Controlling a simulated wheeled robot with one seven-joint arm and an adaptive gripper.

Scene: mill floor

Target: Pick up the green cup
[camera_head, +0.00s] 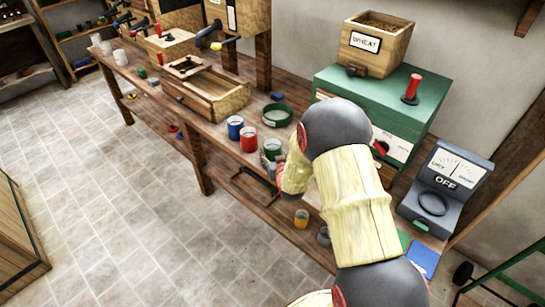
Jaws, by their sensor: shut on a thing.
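The green cup (273,147) is upright near the front edge of the long wooden bench, right of a red cup (249,139) and a blue cup (235,127). My arm reaches in from the lower right and covers part of the bench beside the cup. My gripper (268,164) is mostly hidden behind my arm; its visible part is against the front of the green cup and is shut on it. I cannot tell whether the cup's base touches the bench top.
A green round dish (277,115) lies behind the cups. A green mill with a WHEAT hopper (375,44) stands right, near a grey dial device (446,187). A wooden box (206,94) sits left. A yellow cup (301,218) is on the lower shelf. The tiled floor is open.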

